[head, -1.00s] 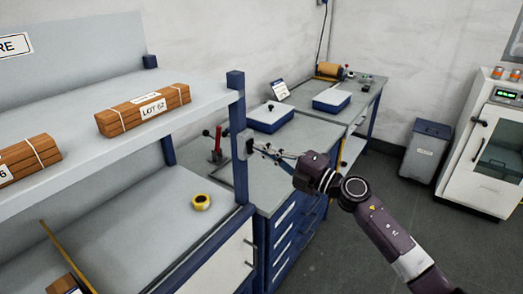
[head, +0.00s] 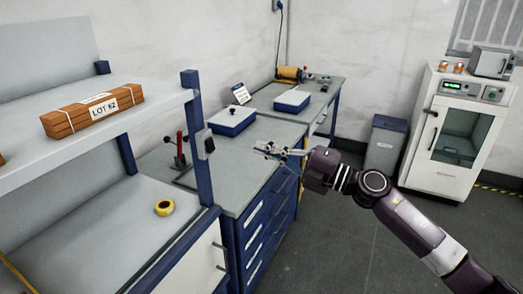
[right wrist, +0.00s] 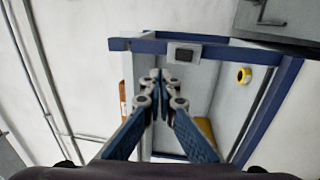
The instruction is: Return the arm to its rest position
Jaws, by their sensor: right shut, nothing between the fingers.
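My right arm comes in from the lower right of the head view. Its gripper (head: 264,151) is held in the air in front of the blue-fronted bench (head: 262,215), to the right of the shelf post. In the right wrist view the fingers (right wrist: 160,78) are together with nothing between them. Behind them show the blue shelf frame (right wrist: 225,48) and the yellow tape roll (right wrist: 244,76). My left gripper is in neither view.
A shelf (head: 150,110) carries a strapped brown bundle (head: 95,108) labelled LOT 62. The tape roll (head: 164,207) lies below it. A red-handled clamp (head: 180,150) and a blue box (head: 232,123) are on the bench. A grey bin (head: 384,143) and a white cabinet (head: 440,160) stand right; floor is clear between.

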